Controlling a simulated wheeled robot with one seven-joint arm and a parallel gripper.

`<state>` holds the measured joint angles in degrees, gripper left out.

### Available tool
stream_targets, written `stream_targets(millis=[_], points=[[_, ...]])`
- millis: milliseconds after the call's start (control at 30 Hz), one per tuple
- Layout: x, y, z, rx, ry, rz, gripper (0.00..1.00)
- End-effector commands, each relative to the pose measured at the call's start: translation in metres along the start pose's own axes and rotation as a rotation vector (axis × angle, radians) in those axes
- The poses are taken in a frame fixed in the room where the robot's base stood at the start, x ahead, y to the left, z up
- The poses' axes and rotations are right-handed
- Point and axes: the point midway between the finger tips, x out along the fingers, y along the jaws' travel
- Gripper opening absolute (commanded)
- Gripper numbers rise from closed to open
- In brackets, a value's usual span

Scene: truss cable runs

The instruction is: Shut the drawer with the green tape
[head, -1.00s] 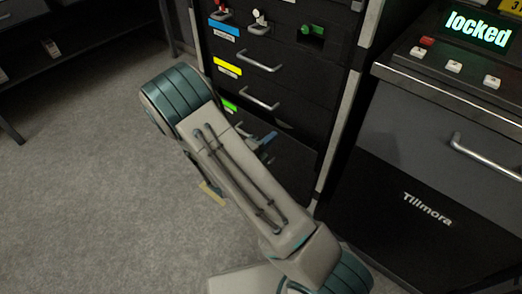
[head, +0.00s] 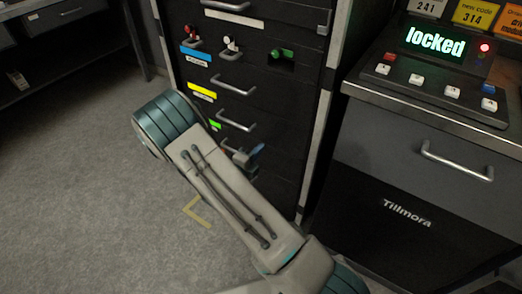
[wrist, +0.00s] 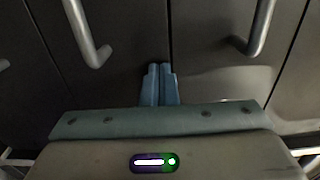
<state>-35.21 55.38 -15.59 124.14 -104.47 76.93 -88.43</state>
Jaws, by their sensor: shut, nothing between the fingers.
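The green tape (head: 215,125) marks a drawer low in the black cabinet (head: 300,130). A silver bar handle (head: 238,123) sits beside the tape. My arm covers part of this drawer's front, and I cannot tell how far it stands open. My gripper (head: 257,150) is shut and empty, just below and right of that handle in the head view. In the wrist view its blue fingertips (wrist: 160,70) are together, pointing at dark drawer fronts near a seam, between two bar handles. I cannot tell whether they touch.
Above are a yellow-taped drawer (head: 203,92) and a blue-taped panel (head: 196,54) with small switches. A Tillmora unit (head: 410,170) with a "locked" display (head: 436,43) stands at right. A yellow floor mark (head: 198,212) lies beside my arm. Floor at left is clear.

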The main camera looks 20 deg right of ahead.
Motion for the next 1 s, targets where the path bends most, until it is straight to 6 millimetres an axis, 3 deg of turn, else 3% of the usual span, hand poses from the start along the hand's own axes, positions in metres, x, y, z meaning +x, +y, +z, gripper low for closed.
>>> stream_targets(millis=[167,367,467,800,1000], points=[[0.009,-0.003,-0.001,0.006,0.008,-0.011,0.0],[0.005,-0.005,-0.002,0.006,0.012,-0.011,0.0],[-0.009,-0.006,0.0,0.004,0.01,-0.009,0.0],[-0.088,-0.004,0.004,0.0,0.007,-0.005,0.0],[-0.117,-0.002,0.003,0.001,0.016,-0.005,0.0]])
